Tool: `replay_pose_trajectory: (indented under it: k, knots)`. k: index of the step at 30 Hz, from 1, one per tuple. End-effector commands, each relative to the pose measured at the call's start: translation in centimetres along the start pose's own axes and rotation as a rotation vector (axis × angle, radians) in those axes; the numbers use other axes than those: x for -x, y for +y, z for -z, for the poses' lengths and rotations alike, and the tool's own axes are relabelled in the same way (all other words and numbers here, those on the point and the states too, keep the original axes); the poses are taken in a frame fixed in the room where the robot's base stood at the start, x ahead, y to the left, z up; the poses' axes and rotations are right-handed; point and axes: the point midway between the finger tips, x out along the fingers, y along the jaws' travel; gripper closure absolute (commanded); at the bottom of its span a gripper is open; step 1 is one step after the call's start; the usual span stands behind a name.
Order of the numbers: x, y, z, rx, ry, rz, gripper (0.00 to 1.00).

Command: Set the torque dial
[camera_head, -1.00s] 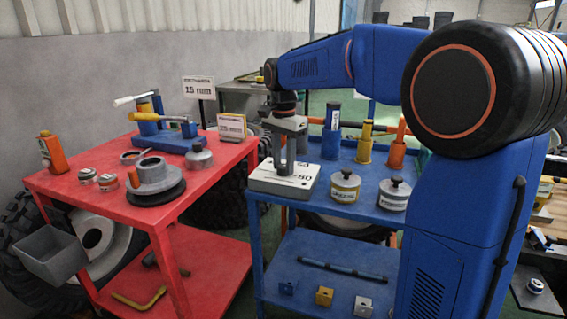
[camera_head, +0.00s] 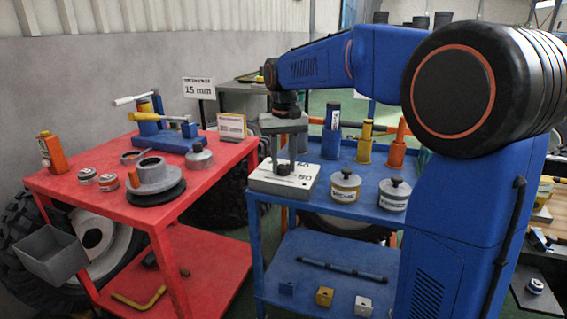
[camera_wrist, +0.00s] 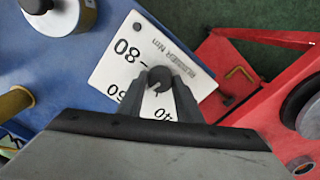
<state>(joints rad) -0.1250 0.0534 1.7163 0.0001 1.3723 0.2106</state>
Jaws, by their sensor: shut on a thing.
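The torque dial is a white plate (camera_head: 262,184) with black numbers, lying on the near left corner of the blue cart's top. It also shows in the wrist view (camera_wrist: 125,62), where 80, 60 and 40 are partly readable. A dark round knob (camera_wrist: 160,76) stands at its middle. My gripper (camera_head: 284,160) points straight down over the plate. In the wrist view its two dark fingers (camera_wrist: 160,92) are shut on the knob, one on each side. The fingers and palm hide part of the scale, and I cannot tell which mark the knob points to.
Blue, yellow (camera_head: 365,143) and orange tools stand behind. The red cart (camera_head: 75,183) at left carries a blue clamp fixture (camera_head: 170,140) and a grey hub (camera_head: 155,176). A sign reads 15 mm (camera_head: 198,88).

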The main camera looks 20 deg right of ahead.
Motion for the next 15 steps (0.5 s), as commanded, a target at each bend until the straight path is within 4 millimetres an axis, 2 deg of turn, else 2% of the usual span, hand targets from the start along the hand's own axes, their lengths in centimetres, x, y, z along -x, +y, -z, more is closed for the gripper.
replay_pose_trajectory:
  k: [15]
  knots:
    - [0.1, 0.0, 0.06, 0.49, 0.003, 0.0, 0.91]
